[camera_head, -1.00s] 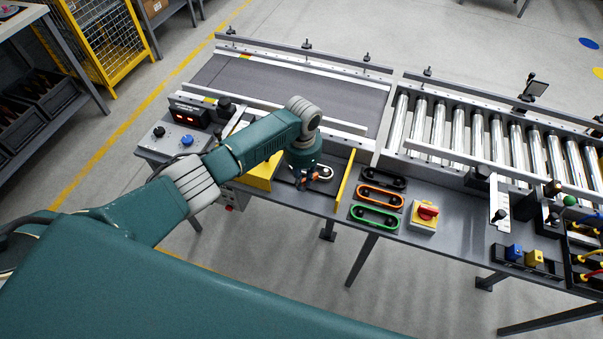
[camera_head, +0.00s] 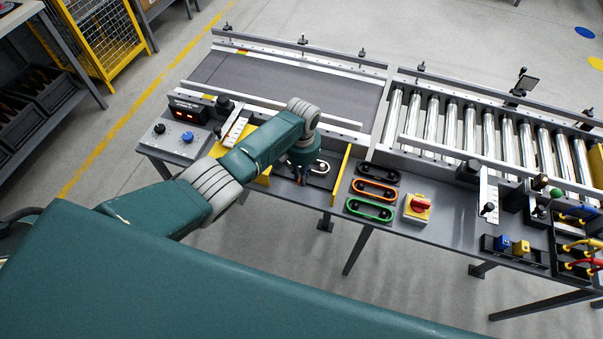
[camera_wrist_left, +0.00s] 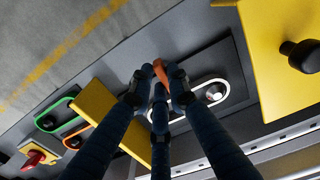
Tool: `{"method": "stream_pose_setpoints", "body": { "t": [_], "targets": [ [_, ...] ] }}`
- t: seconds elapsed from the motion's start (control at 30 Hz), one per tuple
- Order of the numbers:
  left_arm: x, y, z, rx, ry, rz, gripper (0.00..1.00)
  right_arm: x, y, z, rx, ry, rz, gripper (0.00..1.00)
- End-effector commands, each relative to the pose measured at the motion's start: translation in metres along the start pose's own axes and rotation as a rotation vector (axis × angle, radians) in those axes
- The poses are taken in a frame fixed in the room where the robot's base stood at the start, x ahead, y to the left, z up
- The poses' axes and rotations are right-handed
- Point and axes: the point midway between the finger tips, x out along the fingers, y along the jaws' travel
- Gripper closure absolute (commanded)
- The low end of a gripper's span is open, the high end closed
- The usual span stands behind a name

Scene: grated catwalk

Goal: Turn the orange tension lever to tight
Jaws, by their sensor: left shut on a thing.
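The orange tension lever (camera_wrist_left: 161,71) shows between the fingers of my left gripper (camera_wrist_left: 158,82) in the left wrist view. The gripper is shut on it, and the fingers cover part of it. The lever sits at a dark plate with a white-rimmed oval (camera_wrist_left: 207,98). In the head view my left gripper (camera_head: 301,173) is low over this plate, and the white-rimmed oval (camera_head: 320,168) shows just right of it. There the arm and fingers hide most of the lever, and I cannot read a tight mark. My right gripper is not in view.
A yellow upright divider (camera_head: 341,174) stands close right of the gripper. Beyond it are oval fixtures in black, orange (camera_head: 375,190) and green, and a red switch on a yellow box (camera_head: 418,206). A panel with a blue knob (camera_head: 187,137) lies left. The conveyor (camera_head: 290,90) runs behind.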

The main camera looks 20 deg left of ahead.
Motion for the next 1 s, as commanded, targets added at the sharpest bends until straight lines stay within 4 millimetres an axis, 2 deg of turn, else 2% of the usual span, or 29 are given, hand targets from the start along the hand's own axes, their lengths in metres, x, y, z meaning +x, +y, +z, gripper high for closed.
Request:
{"method": "stream_pose_setpoints", "body": {
  "t": [0.5,0.53,0.6,0.63,1.0],
  "targets": [
    [-0.0014,0.0005,-0.0019,-0.021,0.004,0.001,1.00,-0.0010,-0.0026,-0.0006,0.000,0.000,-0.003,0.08],
    [-0.0014,0.0005,-0.0019,-0.021,0.004,0.001,0.82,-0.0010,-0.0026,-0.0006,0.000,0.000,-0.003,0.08],
    [-0.0013,0.0004,-0.0019,-0.021,0.004,0.001,0.68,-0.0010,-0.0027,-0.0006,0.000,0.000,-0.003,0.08],
    [-0.0013,0.0004,-0.0018,-0.021,0.004,0.001,0.65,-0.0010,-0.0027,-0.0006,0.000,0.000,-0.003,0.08],
    [-0.0048,0.0002,-0.0017,-0.019,0.004,0.001,0.65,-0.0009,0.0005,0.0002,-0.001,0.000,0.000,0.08]
  ]
}}
